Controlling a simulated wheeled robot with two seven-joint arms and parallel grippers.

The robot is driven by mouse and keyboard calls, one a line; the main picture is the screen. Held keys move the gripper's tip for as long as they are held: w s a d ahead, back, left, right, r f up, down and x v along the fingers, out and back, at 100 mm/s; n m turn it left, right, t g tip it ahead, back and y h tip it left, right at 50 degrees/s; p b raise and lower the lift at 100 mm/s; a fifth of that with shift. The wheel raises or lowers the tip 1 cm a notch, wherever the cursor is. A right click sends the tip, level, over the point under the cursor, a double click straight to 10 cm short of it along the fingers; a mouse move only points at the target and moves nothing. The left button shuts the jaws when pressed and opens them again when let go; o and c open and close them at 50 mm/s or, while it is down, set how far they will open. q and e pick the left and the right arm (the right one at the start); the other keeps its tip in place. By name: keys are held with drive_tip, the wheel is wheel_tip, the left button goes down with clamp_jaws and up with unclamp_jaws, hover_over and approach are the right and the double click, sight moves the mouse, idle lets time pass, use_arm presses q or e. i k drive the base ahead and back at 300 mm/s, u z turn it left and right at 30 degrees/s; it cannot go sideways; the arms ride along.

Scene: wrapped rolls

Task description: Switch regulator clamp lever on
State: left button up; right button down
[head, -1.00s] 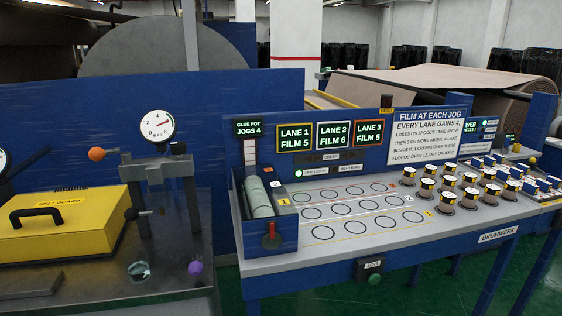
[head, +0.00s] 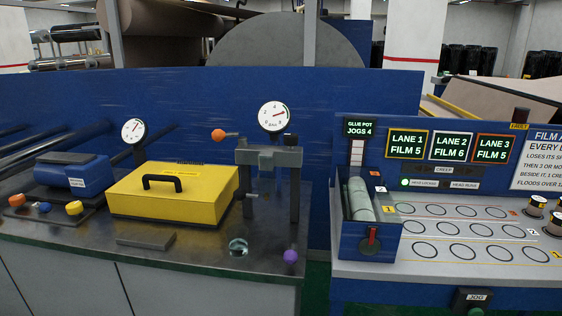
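A dark grey clamp frame (head: 268,158) stands at the right end of the metal bench, with a round white gauge (head: 273,116) above it. An orange ball-ended lever (head: 218,135) sticks out to the left from the top of the frame, roughly level. A purple ball knob (head: 290,256) sits at the bench's front right corner. No label reading regulator is legible, so I cannot tell for certain which lever bears that name. Neither of my grippers shows in the head view.
A yellow belt guard box (head: 165,203) with a black handle stands left of the frame. A blue motor (head: 75,173) and a second gauge (head: 133,131) lie farther left. A glassy round object (head: 238,247) rests near the bench front. A blue console (head: 440,285) stands at right.

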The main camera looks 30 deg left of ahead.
sight(290, 256)
drive_tip(key=k, duration=1.2)
drive_tip(key=u, duration=0.9)
drive_tip(key=i, duration=1.75)
drive_tip(key=z, duration=0.9)
